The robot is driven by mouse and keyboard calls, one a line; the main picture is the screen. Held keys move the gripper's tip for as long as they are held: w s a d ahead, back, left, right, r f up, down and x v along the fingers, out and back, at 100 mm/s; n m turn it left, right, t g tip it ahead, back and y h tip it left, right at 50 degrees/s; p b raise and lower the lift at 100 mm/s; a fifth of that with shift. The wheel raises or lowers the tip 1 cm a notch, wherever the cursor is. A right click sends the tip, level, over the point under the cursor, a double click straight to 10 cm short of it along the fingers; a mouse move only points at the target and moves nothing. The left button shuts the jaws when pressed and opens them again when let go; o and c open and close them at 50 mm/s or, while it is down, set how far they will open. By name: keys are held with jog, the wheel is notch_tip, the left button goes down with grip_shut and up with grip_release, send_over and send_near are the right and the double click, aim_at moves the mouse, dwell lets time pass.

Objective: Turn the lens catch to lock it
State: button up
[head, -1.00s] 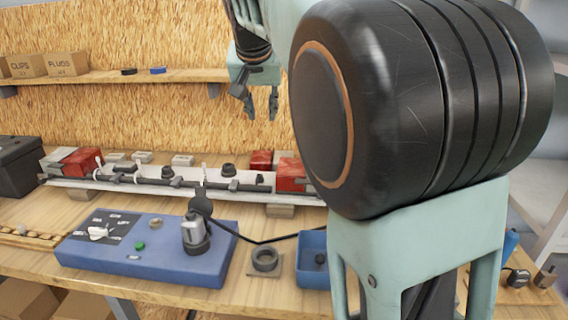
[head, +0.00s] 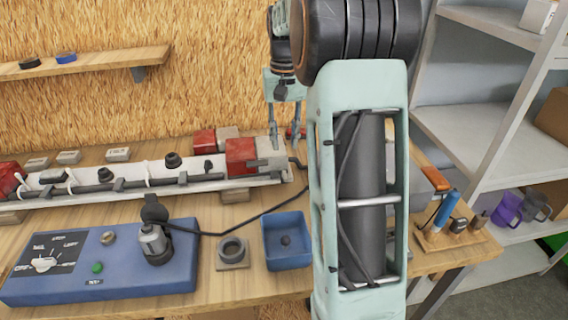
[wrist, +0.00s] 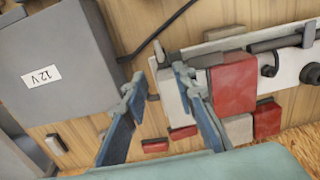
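A red lens block (head: 242,155) sits at the right end of the white light board (head: 130,196) in the head view. A small grey piece (head: 262,164), possibly the lens catch, shows at its right side. In the head view my gripper (head: 286,138) hangs behind and right of the red lens. I cannot make out the catch's position.
A grey box marked 12V (wrist: 62,62) is close on the left in the wrist view. A blue control box (head: 100,265), a square ring (head: 232,252) and a blue bin (head: 287,242) stand in front of the board. A dark cable crosses the bench.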

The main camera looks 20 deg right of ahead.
aim_at(284, 172)
notch_tip(284, 172, down, 10)
jog(key=shift+r, duration=0.15)
dwell(0.3)
grip_shut()
